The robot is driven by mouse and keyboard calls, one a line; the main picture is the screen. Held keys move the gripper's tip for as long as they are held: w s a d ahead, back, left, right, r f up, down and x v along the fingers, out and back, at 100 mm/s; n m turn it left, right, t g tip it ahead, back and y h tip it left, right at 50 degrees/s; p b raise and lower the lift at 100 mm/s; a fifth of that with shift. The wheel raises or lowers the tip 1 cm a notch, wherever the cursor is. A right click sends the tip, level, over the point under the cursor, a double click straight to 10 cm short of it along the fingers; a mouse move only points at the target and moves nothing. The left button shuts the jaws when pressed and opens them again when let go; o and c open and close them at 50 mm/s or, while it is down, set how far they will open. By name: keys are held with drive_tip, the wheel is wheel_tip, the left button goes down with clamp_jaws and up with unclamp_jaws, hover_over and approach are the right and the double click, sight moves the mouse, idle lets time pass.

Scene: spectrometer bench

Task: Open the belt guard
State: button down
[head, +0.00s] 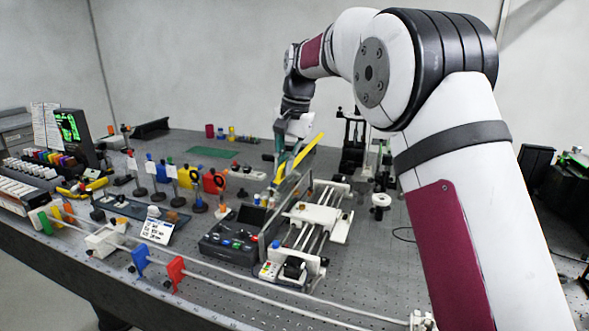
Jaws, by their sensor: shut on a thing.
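The belt guard (302,158) appears to be the long panel with a yellow strip along its edge. It stands tilted up beside the white rail stage (298,232), at the middle of the bench. My gripper (280,172) comes down from above at the guard's left side and is shut on it. The fingertips are small and partly hidden, so the exact point of contact does not show clearly. My arm arches in from the right.
A dark control box (232,240) stands just left of the stage. Several coloured optics on posts fill the bench to the left. Blue (140,260) and red (175,272) holders sit on a front rail. A white ring-topped part (380,201) stands right of the stage.

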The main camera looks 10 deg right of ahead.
drive_tip(key=shift+w+a, duration=0.1)
drive_tip(key=shift+a, duration=1)
drive_tip(key=c, duration=1.7)
unclamp_jaws()
drive_tip(key=shift+a, duration=0.1)
drive_tip(key=shift+d, duration=0.2)
drive_tip(key=shift+d+r, duration=0.1)
drive_tip(key=shift+w+r, duration=0.1)
drive_tip(key=shift+r, duration=0.2)
drive_tip(key=r, duration=0.3)
drive_tip(key=d+r, duration=0.1)
drive_tip(key=r, duration=0.3)
drive_tip(key=s+d+r, duration=0.1)
drive_tip(key=r, duration=0.3)
drive_tip(key=shift+s, duration=0.1)
